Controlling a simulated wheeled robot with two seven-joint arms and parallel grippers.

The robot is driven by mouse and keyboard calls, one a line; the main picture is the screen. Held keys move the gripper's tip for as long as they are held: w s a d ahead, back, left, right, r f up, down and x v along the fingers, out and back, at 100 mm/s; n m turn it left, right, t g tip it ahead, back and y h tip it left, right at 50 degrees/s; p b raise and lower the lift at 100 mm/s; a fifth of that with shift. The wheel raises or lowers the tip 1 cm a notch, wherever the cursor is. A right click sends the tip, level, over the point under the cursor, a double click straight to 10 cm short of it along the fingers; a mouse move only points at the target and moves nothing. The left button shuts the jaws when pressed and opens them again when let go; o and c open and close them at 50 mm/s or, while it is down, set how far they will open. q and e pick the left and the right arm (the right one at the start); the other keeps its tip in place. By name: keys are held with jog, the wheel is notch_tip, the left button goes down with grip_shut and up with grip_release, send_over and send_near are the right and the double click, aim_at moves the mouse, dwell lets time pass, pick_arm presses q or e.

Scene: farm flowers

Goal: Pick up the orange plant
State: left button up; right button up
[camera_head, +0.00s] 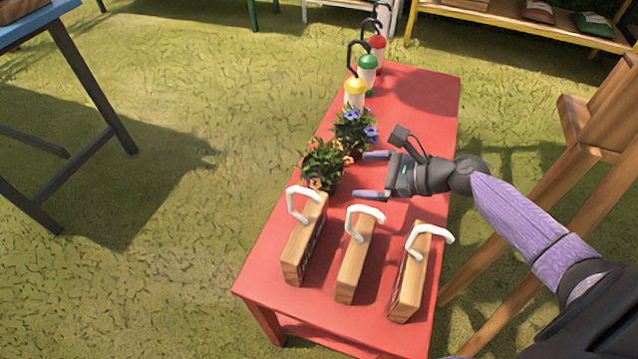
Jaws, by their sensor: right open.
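The orange plant (323,165), a leafy green pot plant with small orange flowers, stands on the red table (421,98) near its left edge. A similar plant with blue-violet flowers (354,129) stands just behind it and to the right. My right gripper (373,175) is open and empty, its two fingers pointing left towards the plants. The fingertips are to the right of the orange plant, a short gap from its leaves. The plant's pot is mostly hidden by the leaves. My left gripper is out of view.
Several wooden blocks with white handles (357,260) stand at the table's near end. Bottles with yellow, green and red tops (367,72) line the far left edge. A blue table (30,25) is at left, a wooden frame (560,190) at right. The table's far right is clear.

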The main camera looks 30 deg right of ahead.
aim_at(327, 171)
jog(key=b+x, duration=0.5)
jog(key=x, duration=0.4)
jog(key=shift+w+b, duration=0.3)
jog(key=shift+w, duration=0.1)
jog(key=shift+r, duration=0.15)
jog(key=c, duration=1.2)
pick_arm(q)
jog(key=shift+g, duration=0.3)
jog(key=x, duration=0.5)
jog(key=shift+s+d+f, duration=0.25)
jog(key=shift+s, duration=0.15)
pick_arm(e)
grip_shut()
